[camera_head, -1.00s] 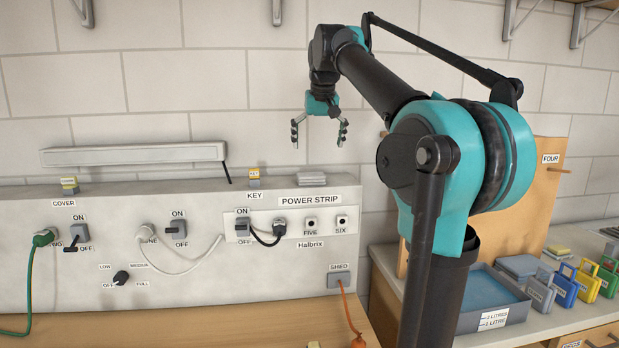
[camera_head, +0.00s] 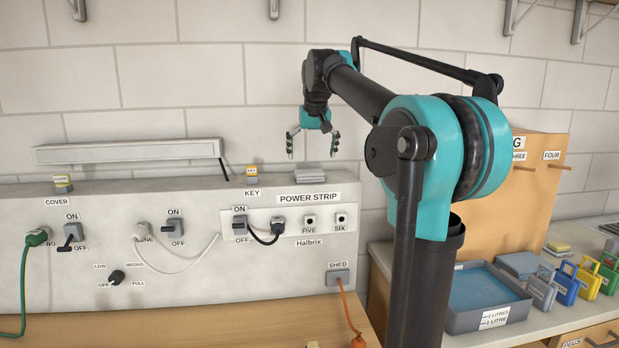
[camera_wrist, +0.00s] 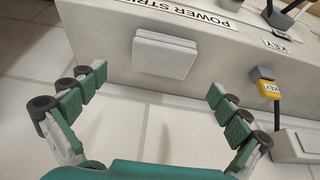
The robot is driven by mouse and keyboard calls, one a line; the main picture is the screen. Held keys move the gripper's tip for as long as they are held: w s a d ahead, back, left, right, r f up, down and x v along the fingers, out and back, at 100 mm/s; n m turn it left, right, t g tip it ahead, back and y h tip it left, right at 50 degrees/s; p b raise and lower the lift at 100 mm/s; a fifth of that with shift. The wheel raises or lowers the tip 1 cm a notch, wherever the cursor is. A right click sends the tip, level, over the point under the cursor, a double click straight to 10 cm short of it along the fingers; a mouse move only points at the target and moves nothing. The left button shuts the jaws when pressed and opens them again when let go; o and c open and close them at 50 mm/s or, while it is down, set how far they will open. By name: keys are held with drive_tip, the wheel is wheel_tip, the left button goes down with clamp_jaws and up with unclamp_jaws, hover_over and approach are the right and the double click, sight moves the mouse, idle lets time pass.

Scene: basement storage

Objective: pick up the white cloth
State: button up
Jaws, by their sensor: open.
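The white cloth (camera_head: 307,178) looks like a flat, folded, pale square stack. It lies on top of the white panel's ledge, above the POWER STRIP label. In the wrist view the cloth (camera_wrist: 165,53) shows whole, just beyond the fingertips and between their lines. My gripper (camera_head: 312,152) points down above the cloth, with its fingers spread and nothing between them. In the wrist view my gripper (camera_wrist: 158,82) is also open and empty, apart from the cloth.
A yellow-topped key block (camera_head: 252,170) stands left of the cloth on the ledge, and a yellow-topped cover block (camera_head: 62,184) farther left. A long pale bar (camera_head: 128,151) is behind. Plugs and cords hang on the panel front. A grey tray (camera_head: 487,320) sits at right.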

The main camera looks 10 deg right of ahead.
sight(310, 172)
drive_tip(key=shift+x, duration=2.9)
drive_tip(key=shift+a, duration=0.1)
drive_tip(key=shift+c, duration=0.2)
drive_tip(key=c, duration=1.1)
drive_tip(key=shift+r, duration=0.1)
wheel_tip(310, 172, up, 20)
drive_tip(key=shift+f, duration=0.1)
